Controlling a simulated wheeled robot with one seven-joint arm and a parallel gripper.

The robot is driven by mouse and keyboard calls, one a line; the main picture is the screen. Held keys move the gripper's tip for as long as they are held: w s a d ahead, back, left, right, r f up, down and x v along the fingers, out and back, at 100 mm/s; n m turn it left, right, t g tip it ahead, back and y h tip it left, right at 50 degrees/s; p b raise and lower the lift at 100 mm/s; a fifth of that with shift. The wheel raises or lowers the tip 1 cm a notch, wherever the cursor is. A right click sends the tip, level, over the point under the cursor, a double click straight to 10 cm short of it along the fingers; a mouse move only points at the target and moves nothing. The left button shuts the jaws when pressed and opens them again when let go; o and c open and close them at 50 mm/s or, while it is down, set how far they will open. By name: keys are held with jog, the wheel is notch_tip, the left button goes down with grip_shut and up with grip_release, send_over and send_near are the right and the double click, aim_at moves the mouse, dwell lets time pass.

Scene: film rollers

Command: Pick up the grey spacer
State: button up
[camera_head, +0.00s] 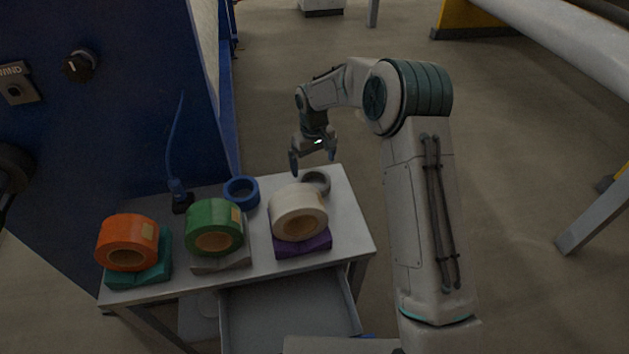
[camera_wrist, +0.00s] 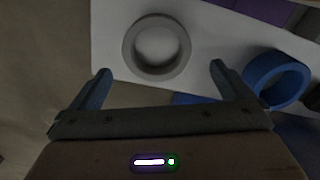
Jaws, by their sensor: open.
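The grey spacer (camera_head: 317,182) is a flat ring lying on the table top, behind the white tape roll. In the wrist view the grey spacer (camera_wrist: 157,47) lies whole on the white table surface, just beyond the fingertips. My gripper (camera_head: 314,163) is above the table's back edge, pointing down. In the wrist view my gripper (camera_wrist: 161,72) is open and empty, with one finger to each side of the spacer's near edge and apart from it. In the head view the white roll partly hides the spacer's front.
A blue ring (camera_head: 241,192) lies left of the spacer. The white roll (camera_head: 298,212) on a purple block, a green roll (camera_head: 214,228) and an orange roll (camera_head: 127,243) line the table's front. The table (camera_head: 352,235) is bare at right. A drawer (camera_head: 290,310) is open below.

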notch_tip(320, 180, down, 3)
jog(key=shift+r, duration=0.1)
jog(key=shift+d+f+p, duration=0.15)
jog(key=shift+f+p, duration=0.45)
jog(key=shift+f, duration=0.75)
jog(key=shift+d+f+p, duration=0.15)
jog(key=shift+f+p, duration=0.4)
jog(key=shift+f, duration=0.8)
jog(key=c, duration=0.8)
